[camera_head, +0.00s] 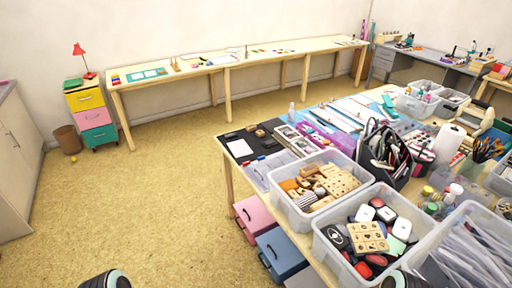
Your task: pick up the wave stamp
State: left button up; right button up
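I cannot single out the wave stamp. A clear bin of wooden stamps and blocks (318,180) stands on the near table. Beside it, a clear bin of inkpads (372,228) holds rounded pads and a wooden board with dark marks (368,237). Small dark and wooden pieces (260,132) lie near the black sheet at the table's left end; their designs are too small to read. Dark rounded parts of my own arms show at the bottom edge, one left of centre and one right. No gripper fingers are in view.
The near table (229,174) is crowded with bins, a dark caddy (384,152), a paper roll (447,143) and bottles. Pink (254,219) and blue (280,252) cases stand below it. A long table (190,74) lines the back wall. The floor at left is mostly clear.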

aim_at(251, 127)
jog(key=j, duration=0.15)
jog(key=i+j+u, duration=0.3)
jog(key=j, duration=0.25)
jog(key=i+j+u, duration=0.35)
jog(key=i, duration=0.35)
jog(key=i+u, duration=0.35)
jog(key=i, duration=0.35)
jog(key=i+z, duration=0.2)
jog(key=i, duration=0.25)
jog(key=i+j+z, duration=0.25)
jog(key=i, duration=0.25)
jog(key=i+j+z, duration=0.2)
jog(key=i, duration=0.25)
jog(key=i+z, duration=0.2)
jog(key=z, duration=0.3)
jog(key=i+j+z, duration=0.2)
jog(key=z, duration=0.3)
jog(key=i+j+z, duration=0.15)
jog(key=z, duration=0.3)
jog(key=i+j+z, duration=0.1)
jog(key=z, duration=0.3)
jog(key=j+z, duration=0.15)
jog(key=z, duration=0.2)
jog(key=i+j+z, duration=0.1)
jog(key=z, duration=0.3)
jog(key=j+z, duration=0.2)
jog(key=z, duration=0.15)
